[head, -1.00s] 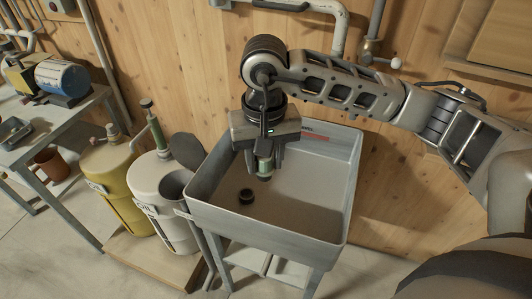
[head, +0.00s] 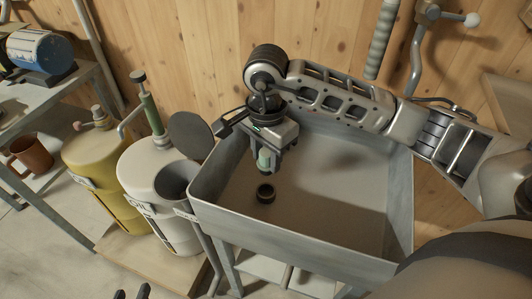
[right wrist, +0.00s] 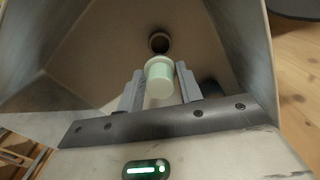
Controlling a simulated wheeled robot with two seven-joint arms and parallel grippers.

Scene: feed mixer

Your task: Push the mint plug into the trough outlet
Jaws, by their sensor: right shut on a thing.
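The mint plug (head: 264,158) is a small pale green cylinder between the fingers of my right gripper (head: 264,166), which is shut on it. In the right wrist view the plug (right wrist: 160,76) sits between both fingers. The grey trough (head: 310,238) is below. Its outlet (head: 265,193) is a dark round ring in the trough floor, just below the plug in the head view. The outlet (right wrist: 159,42) also shows just beyond the plug in the right wrist view, with the plug apart from it.
A yellow drum (head: 98,170) and a white drum (head: 150,185) with a pump stand left of the trough. A bench (head: 75,100) with a brown mug (head: 32,154) is farther left. A wooden wall (head: 190,40) with pipes closes off the back.

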